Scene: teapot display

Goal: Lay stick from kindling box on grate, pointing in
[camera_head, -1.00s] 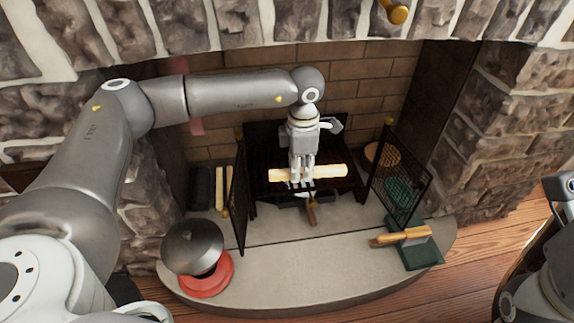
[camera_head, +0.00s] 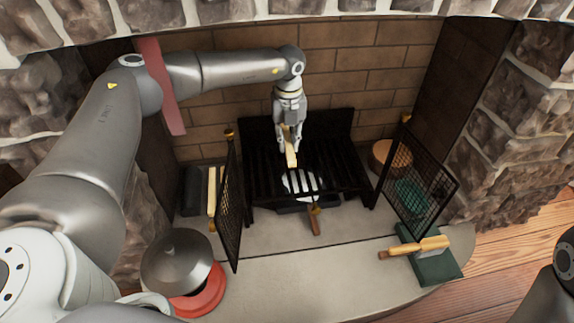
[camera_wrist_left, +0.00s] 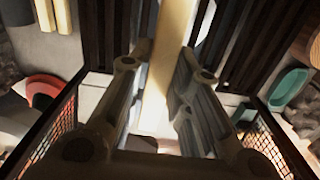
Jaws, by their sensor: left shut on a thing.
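My left gripper (camera_head: 289,146) is shut on a pale wooden stick (camera_head: 291,159) over the black grate (camera_head: 262,182). The stick points from front to back, roughly along the grate bars. In the left wrist view the stick (camera_wrist_left: 159,85) runs between the two fingers, with dark bars on both sides. I cannot tell whether the stick touches the bars. Pale sticks (camera_head: 212,190) stand beside a dark box (camera_head: 191,190) left of the grate; I cannot tell where the kindling box's walls are. My right gripper is out of view.
Open mesh screens flank the grate, left (camera_head: 231,205) and right (camera_head: 425,185). A wooden-handled tool (camera_head: 314,220) is at the grate's front. A grey dome (camera_head: 176,260) on a red base (camera_head: 206,292) stands front left. A green block (camera_head: 438,270) with a wooden-handled item (camera_head: 420,247) is front right.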

